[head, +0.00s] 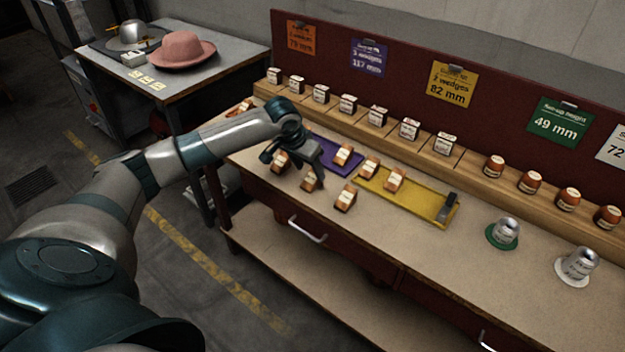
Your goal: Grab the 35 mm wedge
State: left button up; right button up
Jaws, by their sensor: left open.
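Several orange-brown wedges with pale labels lie on the workbench. One wedge (280,163) and another wedge (311,181) are close to my left gripper (292,167). A third wedge (346,198) lies nearer the bench's front edge. Other wedges lie on the purple mat (325,150) and the yellow tray (420,203). The labels are too small to read, so I cannot tell which wedge is the 35 mm one. My left gripper is open, low over the left part of the bench, and partly hides the nearest wedges. My right gripper is not in view.
A wooden shelf (460,161) at the back carries white-labelled blocks and brown jars. Height cards, including a green 49 mm card (560,122), hang behind. Silver pieces stand on a green disc (494,240) and a white disc (563,278). A pink hat (181,50) sits on a side table.

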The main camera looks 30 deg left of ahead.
aim_at(313, 175)
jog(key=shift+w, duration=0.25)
pick_arm(q)
jog(key=shift+w+f+p, duration=0.25)
jog(key=shift+f+p, duration=0.05)
jog(key=p+x, duration=0.1)
jog(key=x, duration=0.2)
jog(key=shift+w+r, duration=0.1)
jog(key=shift+w+f, duration=0.15)
jog(key=shift+f, duration=0.2)
jog(key=shift+w+f, duration=0.1)
jog(key=shift+f, duration=0.25)
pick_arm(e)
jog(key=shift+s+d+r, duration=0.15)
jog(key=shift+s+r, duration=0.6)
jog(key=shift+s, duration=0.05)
pick_arm(q)
jog(key=shift+c, duration=0.3)
jog(key=c, duration=1.1)
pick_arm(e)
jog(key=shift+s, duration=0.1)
